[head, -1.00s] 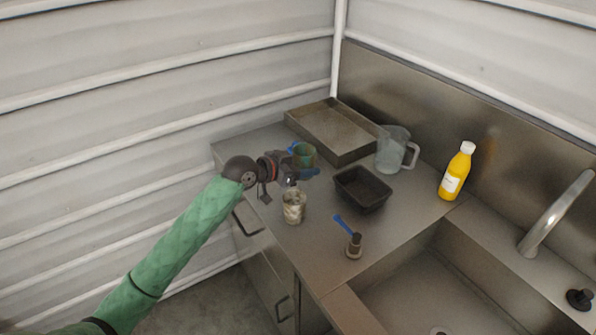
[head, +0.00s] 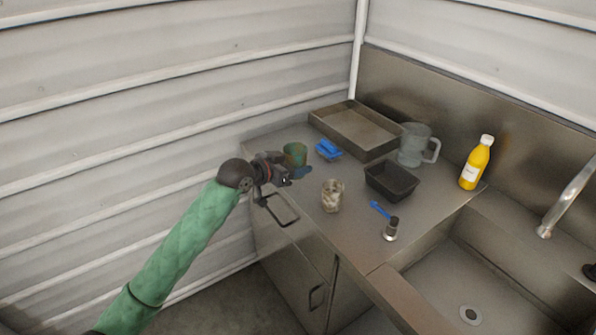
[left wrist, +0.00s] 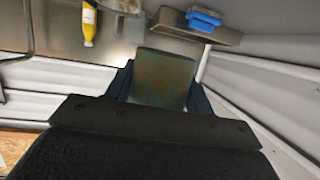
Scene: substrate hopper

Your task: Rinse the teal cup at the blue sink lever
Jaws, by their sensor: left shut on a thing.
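The teal cup (head: 294,155) looks dull green with brownish stains. My left gripper (head: 291,171) is shut on it near the counter's left end; whether the cup clears the counter is hard to tell. In the left wrist view the cup (left wrist: 164,78) sits between the two dark fingers. The blue lever (head: 380,209) sits on a short metal post at the counter's front, left of the sink (head: 440,270). The curved metal faucet (head: 568,205) stands at the right. My right gripper is not in view.
A clear glass with something in it (head: 332,196) stands between my left gripper and the lever. Behind are a blue sponge (head: 328,149), a metal tray (head: 350,128), a black tub (head: 391,181), a clear pitcher (head: 414,146) and a yellow bottle (head: 476,163).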

